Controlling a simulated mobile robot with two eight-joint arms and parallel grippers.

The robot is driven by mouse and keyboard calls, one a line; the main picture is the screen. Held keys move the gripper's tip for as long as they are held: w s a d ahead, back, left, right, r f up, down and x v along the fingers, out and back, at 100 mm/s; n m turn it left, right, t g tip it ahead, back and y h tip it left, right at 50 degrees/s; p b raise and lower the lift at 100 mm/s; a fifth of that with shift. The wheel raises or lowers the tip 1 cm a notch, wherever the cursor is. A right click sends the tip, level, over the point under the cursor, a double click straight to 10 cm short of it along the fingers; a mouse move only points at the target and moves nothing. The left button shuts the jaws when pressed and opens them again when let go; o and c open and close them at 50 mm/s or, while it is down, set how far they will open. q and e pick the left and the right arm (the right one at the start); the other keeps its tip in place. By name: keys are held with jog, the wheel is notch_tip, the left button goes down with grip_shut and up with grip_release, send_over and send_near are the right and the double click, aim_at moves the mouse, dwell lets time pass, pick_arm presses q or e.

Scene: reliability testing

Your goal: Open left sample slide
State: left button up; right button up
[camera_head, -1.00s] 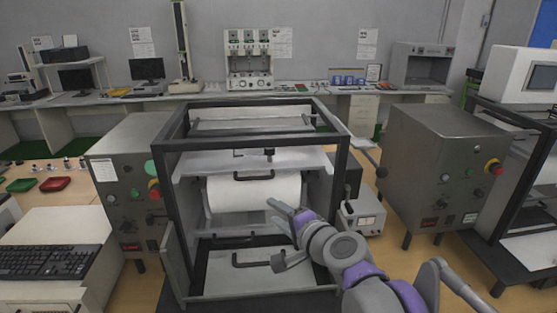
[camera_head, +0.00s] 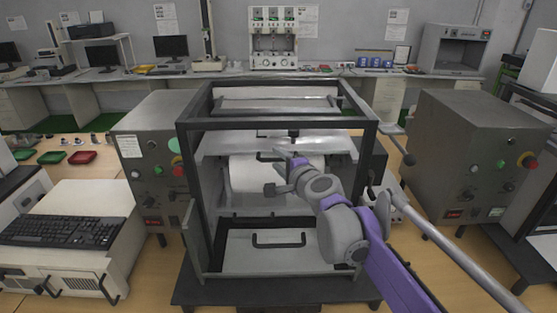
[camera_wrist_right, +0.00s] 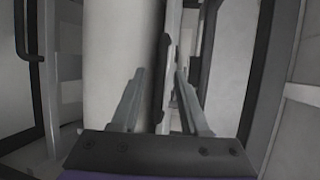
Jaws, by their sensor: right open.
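A dark-framed machine (camera_head: 186,133) stands in the middle of the head view, with a pale roll (camera_head: 243,175) inside it. I cannot tell which part is the left sample slide. A black handle (camera_head: 265,156) shows at the roll, partly hidden by my right gripper (camera_head: 275,173). Another black handle (camera_head: 278,242) is on the lower front panel (camera_head: 240,262). My right gripper is open in front of the roll. In the right wrist view, its fingers (camera_wrist_right: 158,103) are apart, with a pale upright edge (camera_wrist_right: 166,60) between or beyond them; contact is unclear. My left gripper is out of view.
Grey control boxes with buttons stand left (camera_head: 150,140) and right (camera_head: 465,150) of the machine. A keyboard (camera_head: 62,230) lies on a white unit at the left. The machine's dark frame surrounds the opening closely. A bench (camera_head: 230,75) runs along the back.

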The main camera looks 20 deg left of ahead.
jog(key=shift+w+a, duration=0.15)
jog(key=shift+w, duration=0.05)
jog(key=shift+c, duration=0.3)
grip_shut()
jog(key=shift+s, duration=0.1)
dwell(1.0)
